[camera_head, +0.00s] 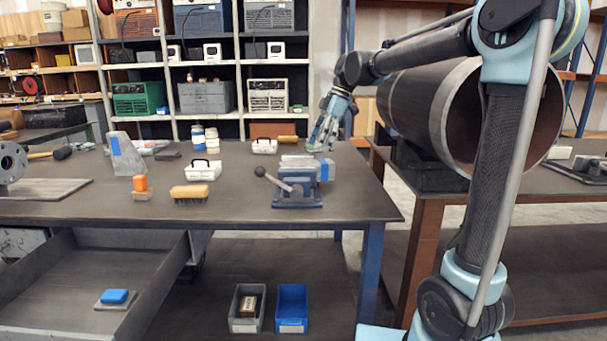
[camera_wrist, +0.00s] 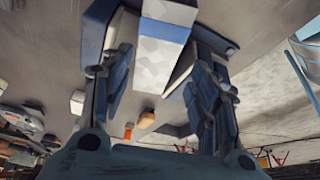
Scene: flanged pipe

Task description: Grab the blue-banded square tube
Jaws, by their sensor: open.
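A pale grey square tube (camera_head: 300,162) with a blue band near its right end lies in a small dark blue vise (camera_head: 297,190) near the right end of the workbench. In the wrist view the tube (camera_wrist: 153,62) points toward me between my fingers, with its blue band (camera_wrist: 165,31) near the top. My gripper (camera_head: 321,147) is open just behind and above the tube in the head view. In the wrist view my gripper (camera_wrist: 158,75) has one finger on each side of the tube. Whether the fingers touch it I cannot tell.
The vise handle (camera_head: 268,177) sticks up at the left. A brush (camera_head: 190,192), white boxes (camera_head: 203,170), bottles (camera_head: 212,140) and a grey wedge-like block with a blue stripe (camera_head: 125,155) stand on the workbench (camera_head: 240,207). A large pipe (camera_head: 460,110) rests on the right table.

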